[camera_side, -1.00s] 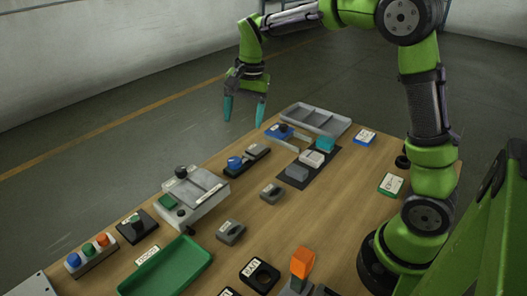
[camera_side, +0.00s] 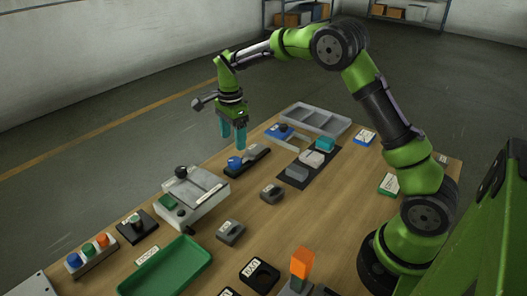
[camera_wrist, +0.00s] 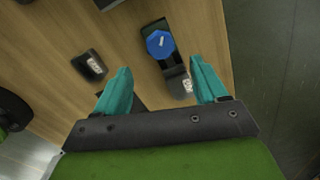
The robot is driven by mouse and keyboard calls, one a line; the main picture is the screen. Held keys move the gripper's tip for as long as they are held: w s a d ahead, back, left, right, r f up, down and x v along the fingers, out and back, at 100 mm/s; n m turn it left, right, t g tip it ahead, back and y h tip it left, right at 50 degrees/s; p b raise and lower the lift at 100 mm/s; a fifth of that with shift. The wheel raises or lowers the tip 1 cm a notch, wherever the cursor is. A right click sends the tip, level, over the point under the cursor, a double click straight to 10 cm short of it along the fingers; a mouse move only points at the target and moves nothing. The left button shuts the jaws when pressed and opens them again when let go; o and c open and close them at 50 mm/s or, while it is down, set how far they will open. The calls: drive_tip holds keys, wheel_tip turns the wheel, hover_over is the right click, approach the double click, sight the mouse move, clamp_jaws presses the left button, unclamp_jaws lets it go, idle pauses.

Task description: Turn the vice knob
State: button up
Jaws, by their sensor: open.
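A blue knob (camera_side: 235,162) with a pale mark on top sits at the near end of a long black base (camera_side: 246,159) near the table's far left edge. I take it for the vice knob. A grey block (camera_side: 257,151) sits on the same base behind it. In the wrist view, the knob (camera_wrist: 160,43) shows beyond my fingertips, between their lines. My gripper (camera_side: 234,143) is open and empty, its teal fingers pointing down above the base. The fingers also show in the wrist view (camera_wrist: 160,72), wide apart and not touching the knob.
A grey box with a black knob (camera_side: 193,195) stands nearer, left of the vice. A blue piece (camera_side: 279,131) and a grey compartment tray (camera_side: 315,119) lie behind. Bare wood surrounds that block.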

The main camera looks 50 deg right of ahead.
sight(235, 160)
wheel_tip(235, 160, down, 8)
drive_tip(key=shift+r, duration=0.2)
drive_tip(key=shift+c, duration=0.5)
drive_tip(key=c, duration=1)
